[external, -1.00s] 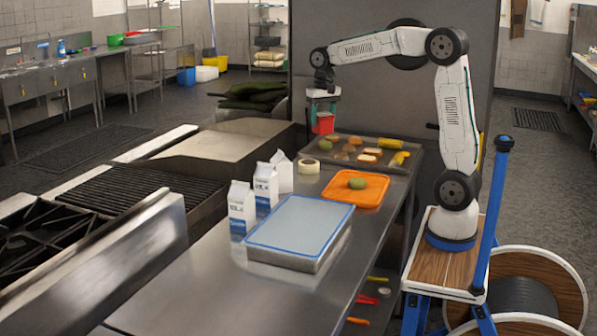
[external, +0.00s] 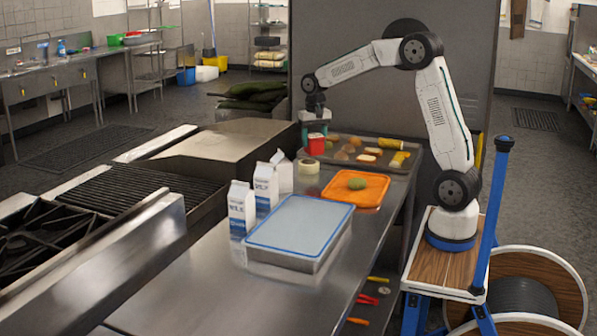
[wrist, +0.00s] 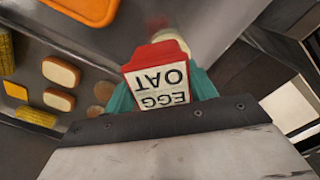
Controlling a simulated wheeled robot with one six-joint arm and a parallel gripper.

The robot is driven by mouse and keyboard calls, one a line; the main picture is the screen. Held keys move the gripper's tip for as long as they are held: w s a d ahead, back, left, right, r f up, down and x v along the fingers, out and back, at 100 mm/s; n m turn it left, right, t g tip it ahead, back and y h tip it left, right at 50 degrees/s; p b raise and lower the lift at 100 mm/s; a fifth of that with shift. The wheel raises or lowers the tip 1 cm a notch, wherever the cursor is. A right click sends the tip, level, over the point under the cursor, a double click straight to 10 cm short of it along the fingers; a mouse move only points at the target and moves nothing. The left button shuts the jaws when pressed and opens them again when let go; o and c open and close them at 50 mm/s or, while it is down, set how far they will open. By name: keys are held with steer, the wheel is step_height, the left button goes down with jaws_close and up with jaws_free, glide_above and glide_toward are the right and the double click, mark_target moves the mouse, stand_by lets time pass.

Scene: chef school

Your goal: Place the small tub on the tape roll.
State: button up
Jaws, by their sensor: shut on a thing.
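The small tub is red with a white label reading "EGG OAT"; it shows in the external view (external: 316,145) and in the wrist view (wrist: 158,84). My gripper (external: 314,128) is shut on the tub, with a teal finger on each side of it in the wrist view (wrist: 160,93). The tape roll (external: 309,166) is cream coloured and lies flat on the steel counter. The tub is held above it and seems slightly behind it in the external view. In the wrist view the tub hides most of the roll (wrist: 166,35).
A tray (external: 399,167) with bread and corn lies behind and right. An orange board (external: 369,196) with a green item is right of the roll. Milk cartons (external: 241,209) stand front left, beside a blue-rimmed container (external: 300,224). The counter's front (external: 195,290) is clear.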

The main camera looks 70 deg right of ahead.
mark_target(309, 147)
steer(key=shift+w+d+f, duration=0.1)
steer(key=shift+w+d, duration=0.05)
steer(key=shift+w, duration=0.5)
steer(key=shift+w+d+f, duration=0.1)
steer(key=shift+w+d, duration=0.05)
steer(key=shift+w, duration=0.45)
steer(key=shift+f, duration=1.65)
steer(key=shift+f, duration=0.2)
steer(key=o, duration=1.1)
